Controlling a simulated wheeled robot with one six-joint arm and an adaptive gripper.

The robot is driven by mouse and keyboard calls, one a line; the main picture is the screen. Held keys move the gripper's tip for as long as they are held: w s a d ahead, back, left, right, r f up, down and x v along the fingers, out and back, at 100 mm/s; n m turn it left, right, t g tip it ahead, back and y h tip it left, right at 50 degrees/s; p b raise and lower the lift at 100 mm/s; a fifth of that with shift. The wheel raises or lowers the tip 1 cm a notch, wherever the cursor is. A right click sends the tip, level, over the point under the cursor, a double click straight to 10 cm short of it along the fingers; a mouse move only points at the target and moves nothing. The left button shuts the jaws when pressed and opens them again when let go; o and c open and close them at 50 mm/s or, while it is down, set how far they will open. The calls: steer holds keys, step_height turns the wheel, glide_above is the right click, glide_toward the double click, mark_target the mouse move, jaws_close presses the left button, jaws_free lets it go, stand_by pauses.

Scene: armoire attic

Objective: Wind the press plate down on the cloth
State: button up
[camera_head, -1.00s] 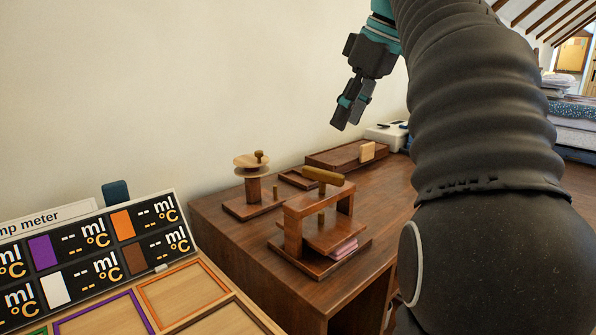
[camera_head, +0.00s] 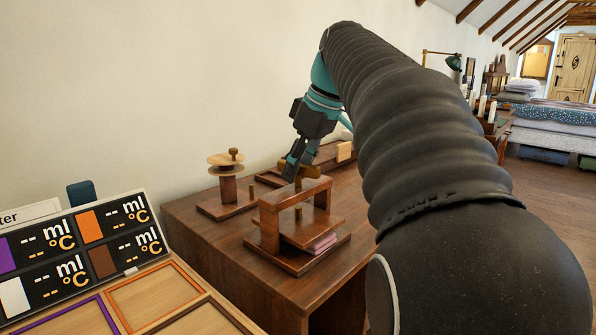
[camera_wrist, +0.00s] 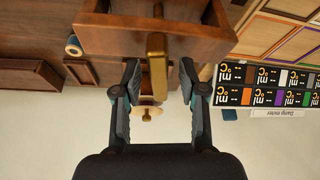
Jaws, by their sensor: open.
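The wooden press (camera_head: 268,222) stands on the dark wooden desk, with an upright frame, a plate below its crossbeam and a base board. The pink cloth (camera_head: 322,243) lies folded on the base under the press plate (camera_head: 312,231), its front edge showing. The press handle (camera_wrist: 157,65), a lighter wooden bar, sits on top of the crossbeam. My gripper (camera_head: 296,168) is at the handle in the head view. In the wrist view my gripper (camera_wrist: 160,82) is open, one finger on each side of the handle's end. Contact cannot be told.
A wooden spool stand (camera_head: 228,187) is left of the press. A low wooden tray (camera_head: 325,158) with a light block lies behind. The meter board (camera_head: 75,255) with coloured frames stands at front left. The desk's left front is clear.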

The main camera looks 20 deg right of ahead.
steer(key=shift+f, duration=0.2)
jaws_close()
stand_by(0.3)
